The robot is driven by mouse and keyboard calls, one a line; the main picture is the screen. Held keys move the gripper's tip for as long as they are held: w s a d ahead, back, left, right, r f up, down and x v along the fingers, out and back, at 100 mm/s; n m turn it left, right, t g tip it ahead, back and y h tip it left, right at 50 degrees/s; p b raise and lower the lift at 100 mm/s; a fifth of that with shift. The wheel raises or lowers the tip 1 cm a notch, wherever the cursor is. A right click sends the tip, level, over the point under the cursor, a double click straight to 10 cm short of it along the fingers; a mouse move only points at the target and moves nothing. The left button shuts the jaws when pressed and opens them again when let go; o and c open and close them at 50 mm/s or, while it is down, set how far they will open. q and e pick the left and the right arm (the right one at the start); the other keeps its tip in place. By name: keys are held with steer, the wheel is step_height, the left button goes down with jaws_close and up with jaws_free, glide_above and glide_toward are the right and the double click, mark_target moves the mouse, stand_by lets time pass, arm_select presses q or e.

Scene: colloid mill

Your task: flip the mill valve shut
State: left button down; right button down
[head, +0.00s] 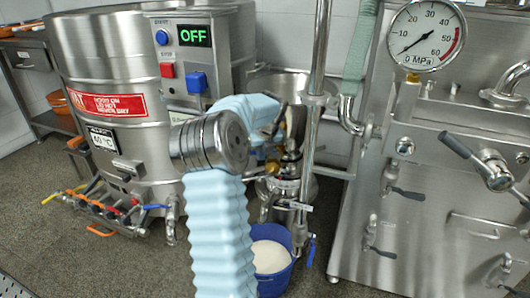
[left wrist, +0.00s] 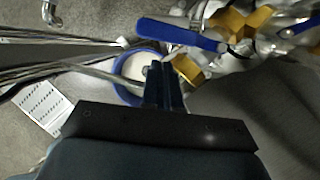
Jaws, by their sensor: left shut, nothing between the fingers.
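A mill valve with a long blue lever (left wrist: 180,33) and brass-coloured body parts (left wrist: 240,20) shows large at the top of the left wrist view. My left gripper (left wrist: 165,85) is shut and empty, its dark fingers just below the lever in that picture, with a gap showing. In the head view my left gripper (head: 279,132) is near the steel mill (head: 290,165), largely hidden by my blue-sleeved arm. Another blue handle (head: 311,250) hangs low beside the bucket; I cannot tell if it is the same lever. My right gripper is not in view.
A blue bucket (head: 285,283) with white contents stands on the floor under the mill. A steel tank (head: 110,50) with several small valves is at left. A steel machine with a pressure gauge (head: 427,35) is at right. A vertical pipe (head: 317,70) stands close to my arm.

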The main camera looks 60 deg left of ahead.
arm_select(q)
steer(key=shift+w+a, duration=0.2)
steer(key=shift+a, duration=0.65)
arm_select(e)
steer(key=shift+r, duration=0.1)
arm_select(q)
steer(key=shift+r, duration=0.1)
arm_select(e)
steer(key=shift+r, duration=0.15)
